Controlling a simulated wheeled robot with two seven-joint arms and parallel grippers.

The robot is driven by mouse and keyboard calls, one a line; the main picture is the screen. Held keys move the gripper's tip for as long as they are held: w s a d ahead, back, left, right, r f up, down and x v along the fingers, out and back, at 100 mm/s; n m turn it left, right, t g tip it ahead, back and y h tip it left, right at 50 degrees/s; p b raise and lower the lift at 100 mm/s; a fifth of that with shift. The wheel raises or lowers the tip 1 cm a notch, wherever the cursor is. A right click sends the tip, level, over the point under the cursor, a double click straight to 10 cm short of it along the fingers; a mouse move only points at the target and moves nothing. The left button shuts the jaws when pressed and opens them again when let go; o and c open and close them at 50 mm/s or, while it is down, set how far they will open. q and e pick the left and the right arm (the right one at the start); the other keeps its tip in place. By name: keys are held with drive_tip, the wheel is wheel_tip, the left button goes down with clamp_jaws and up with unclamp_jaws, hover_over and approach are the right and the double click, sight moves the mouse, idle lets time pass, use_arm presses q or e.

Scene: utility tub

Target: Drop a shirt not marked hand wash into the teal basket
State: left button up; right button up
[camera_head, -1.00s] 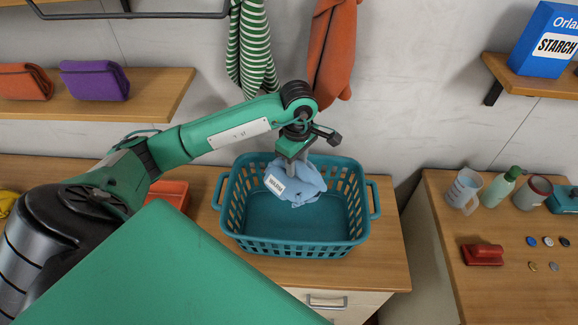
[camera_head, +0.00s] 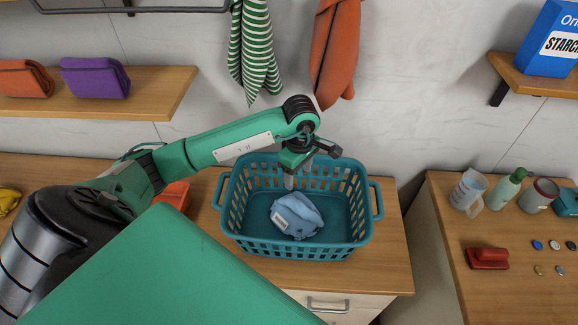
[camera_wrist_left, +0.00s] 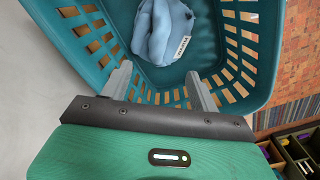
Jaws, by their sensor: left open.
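The teal basket (camera_head: 297,250) stands on the wooden counter, and it fills much of the left wrist view (camera_wrist_left: 225,40). A crumpled light blue shirt (camera_head: 303,216) lies inside on the basket floor, apart from my gripper. Its white label shows in the left wrist view beside the blue cloth (camera_wrist_left: 160,28) and seems to read "WARM". My left gripper (camera_head: 289,181) is over the back part of the basket. In the left wrist view its two fingers (camera_wrist_left: 160,92) are spread wide with nothing between them. My right gripper is not in view.
A green striped cloth (camera_head: 252,50) and an orange cloth (camera_head: 335,50) hang on the wall behind. An orange item (camera_head: 174,196) sits left of the basket. A side counter (camera_head: 500,225) at right holds a jug (camera_head: 467,190), a green bottle (camera_head: 506,188) and a red brush (camera_head: 488,258).

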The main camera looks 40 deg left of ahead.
use_arm(q)
wheel_tip(320, 180, up, 14)
drive_tip(key=b, duration=0.3)
drive_tip(key=shift+b, duration=0.35)
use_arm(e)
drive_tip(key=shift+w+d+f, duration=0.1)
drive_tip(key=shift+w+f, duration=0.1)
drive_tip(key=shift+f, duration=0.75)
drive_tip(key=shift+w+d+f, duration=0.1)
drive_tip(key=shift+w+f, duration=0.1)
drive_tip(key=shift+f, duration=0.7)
use_arm(q)
drive_tip(key=shift+f, duration=0.1)
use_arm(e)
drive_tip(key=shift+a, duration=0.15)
